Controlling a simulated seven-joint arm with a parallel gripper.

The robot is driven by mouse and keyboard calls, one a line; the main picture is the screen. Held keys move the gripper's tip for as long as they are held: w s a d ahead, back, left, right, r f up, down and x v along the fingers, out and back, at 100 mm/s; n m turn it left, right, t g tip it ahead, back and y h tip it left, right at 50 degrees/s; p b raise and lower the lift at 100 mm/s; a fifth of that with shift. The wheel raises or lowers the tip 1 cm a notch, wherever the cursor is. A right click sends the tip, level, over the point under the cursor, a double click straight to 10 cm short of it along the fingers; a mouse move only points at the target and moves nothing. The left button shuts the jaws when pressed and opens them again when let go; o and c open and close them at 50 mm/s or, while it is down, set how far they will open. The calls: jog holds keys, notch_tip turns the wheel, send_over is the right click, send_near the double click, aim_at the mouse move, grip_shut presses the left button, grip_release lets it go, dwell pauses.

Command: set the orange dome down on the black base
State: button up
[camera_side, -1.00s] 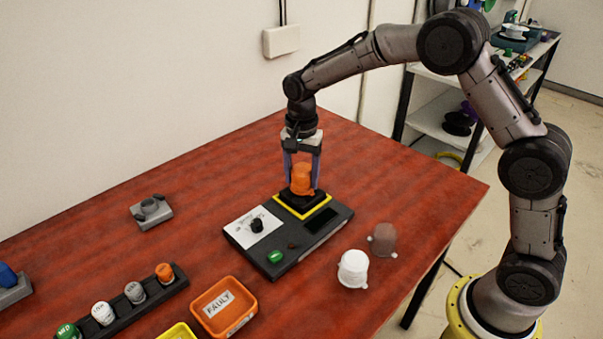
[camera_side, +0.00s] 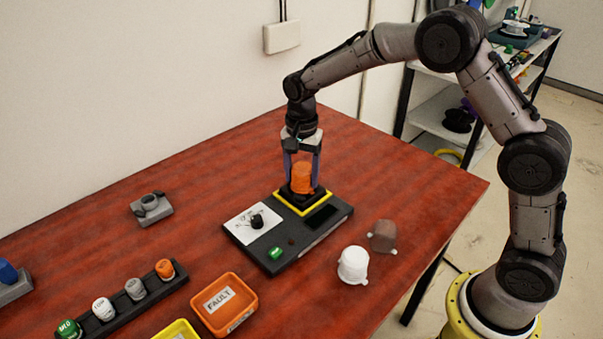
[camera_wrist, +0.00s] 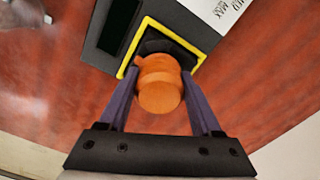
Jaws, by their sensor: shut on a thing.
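The orange dome (camera_side: 301,178) is upright between the fingers of my gripper (camera_side: 301,184), which is shut on it. In the wrist view the dome (camera_wrist: 159,84) shows between the two purple-grey fingers of my gripper (camera_wrist: 160,95). The black base (camera_side: 303,194) lies directly under the dome, inside a yellow square outline on the dark panel. It also shows in the wrist view (camera_wrist: 168,46), partly hidden by the dome. The dome looks at or just above the base; I cannot tell whether they touch.
The dark panel (camera_side: 290,250) carries a black knob (camera_side: 256,221) and a green button (camera_side: 275,253). A white dome (camera_side: 353,265) and a brown dome (camera_side: 382,236) stand to its right. An orange FAULTY tray (camera_side: 224,304) and a rack (camera_side: 120,305) of small caps are at front left.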

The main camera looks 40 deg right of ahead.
jog(key=shift+f, duration=0.2)
dwell(0.5)
jog(key=o, duration=1.4)
jog(key=shift+o, duration=0.2)
jog(key=shift+r, duration=3.25)
jog(key=shift+r, duration=0.1)
